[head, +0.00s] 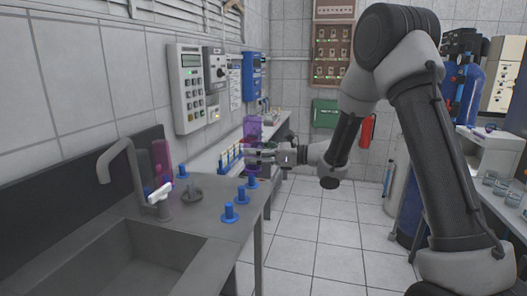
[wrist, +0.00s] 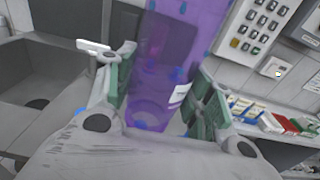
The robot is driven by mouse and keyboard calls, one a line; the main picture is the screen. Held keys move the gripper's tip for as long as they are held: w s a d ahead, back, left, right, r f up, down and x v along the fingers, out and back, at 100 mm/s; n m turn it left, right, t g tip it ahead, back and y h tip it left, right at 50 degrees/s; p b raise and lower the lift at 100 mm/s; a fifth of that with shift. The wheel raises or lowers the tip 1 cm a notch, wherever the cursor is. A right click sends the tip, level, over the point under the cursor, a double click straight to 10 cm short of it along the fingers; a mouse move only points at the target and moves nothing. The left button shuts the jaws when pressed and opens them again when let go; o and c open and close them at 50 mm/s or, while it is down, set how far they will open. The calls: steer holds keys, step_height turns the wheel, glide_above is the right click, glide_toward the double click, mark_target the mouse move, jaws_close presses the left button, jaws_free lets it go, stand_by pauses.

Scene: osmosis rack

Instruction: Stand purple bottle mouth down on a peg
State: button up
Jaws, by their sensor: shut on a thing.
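The purple bottle (wrist: 165,70) is see-through and sits between the green-padded fingers of my gripper (wrist: 155,105) in the wrist view. In the head view, my gripper (head: 258,153) is shut on it, and the purple bottle (head: 253,130) shows above the fingers, roughly upright. I cannot tell which end is its mouth. Blue pegs stand on the grey counter: a front peg (head: 229,213), a middle peg (head: 242,196), a peg close below the gripper (head: 252,181), and a back-left peg (head: 182,172). I cannot tell whether the bottle touches the peg below it.
A pink bottle (head: 161,157) and a dark purple bottle (head: 144,166) stand at the counter's back by the wall. A tap (head: 122,160) and a sink (head: 125,265) are at left. A shelf with small items (head: 275,122) lies beyond the gripper.

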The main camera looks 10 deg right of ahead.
mark_target(244, 188)
steer(key=shift+w+a+f, duration=0.3)
steer(key=shift+a+f, duration=0.4)
steer(key=shift+w+a+f, duration=0.3)
steer(key=shift+a+f, duration=0.4)
steer(key=shift+a, duration=0.05)
steer(key=shift+w+a+f, duration=0.3)
steer(key=shift+a+f, duration=0.4)
steer(key=shift+d+f, duration=0.15)
steer(key=shift+f, duration=0.05)
steer(key=shift+f, duration=0.45)
steer(key=shift+f, duration=0.75)
steer(key=shift+f, duration=0.15)
steer(key=shift+f, duration=0.85)
steer(key=shift+f, duration=0.1)
steer(key=shift+f, duration=0.55)
